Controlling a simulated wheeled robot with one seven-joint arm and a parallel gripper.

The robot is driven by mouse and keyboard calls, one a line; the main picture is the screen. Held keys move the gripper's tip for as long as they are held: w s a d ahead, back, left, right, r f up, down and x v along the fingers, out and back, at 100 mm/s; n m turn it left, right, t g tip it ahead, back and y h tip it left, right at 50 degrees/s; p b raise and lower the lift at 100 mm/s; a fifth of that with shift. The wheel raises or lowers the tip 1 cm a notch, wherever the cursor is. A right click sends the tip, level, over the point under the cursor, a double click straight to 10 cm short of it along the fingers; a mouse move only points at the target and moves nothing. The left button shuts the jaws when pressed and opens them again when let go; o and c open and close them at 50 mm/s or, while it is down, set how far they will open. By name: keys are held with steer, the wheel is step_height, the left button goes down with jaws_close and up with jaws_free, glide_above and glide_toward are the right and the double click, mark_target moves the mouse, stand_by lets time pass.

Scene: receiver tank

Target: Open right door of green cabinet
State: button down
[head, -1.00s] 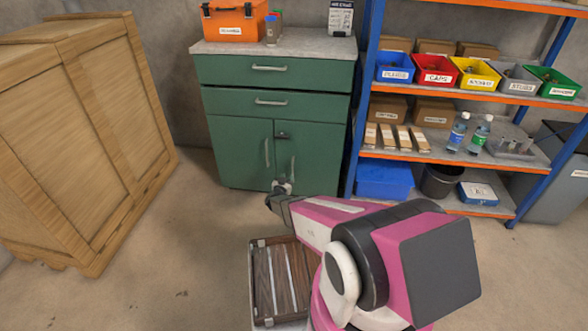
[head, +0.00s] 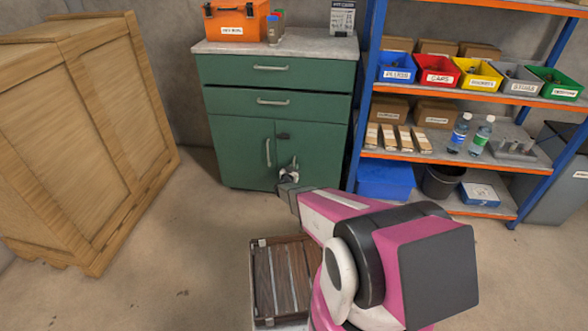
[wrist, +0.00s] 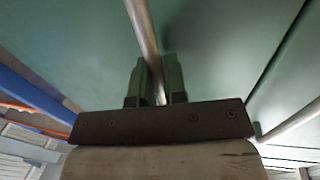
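The green cabinet (head: 235,150) stands against the back wall, with two drawers above two doors. Its right door (head: 318,150) looks closed, level with the left door (head: 240,150). My gripper (head: 288,174) is at the right door's vertical handle, mostly covering it in the head view. In the wrist view, the handle bar (wrist: 144,30) runs between my two green-grey fingers (wrist: 155,82), which are close against it on both sides; they look shut on it. The left door's handle (head: 267,152) is free and also shows at the right of the wrist view (wrist: 290,122).
A blue and orange shelf rack (head: 352,150) with bins stands close to the cabinet's right side. A dark slatted box (head: 262,282) is beside my arm. Floor before the cabinet's left is clear.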

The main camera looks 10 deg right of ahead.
steer(key=s, duration=0.7)
steer(key=shift+s, duration=0.2)
steer(key=c, duration=1.2)
jaws_free()
steer(key=shift+w, duration=0.1)
steer(key=s+a+r, duration=0.6)
steer(key=a+r, duration=0.4)
steer(key=r, duration=0.1)
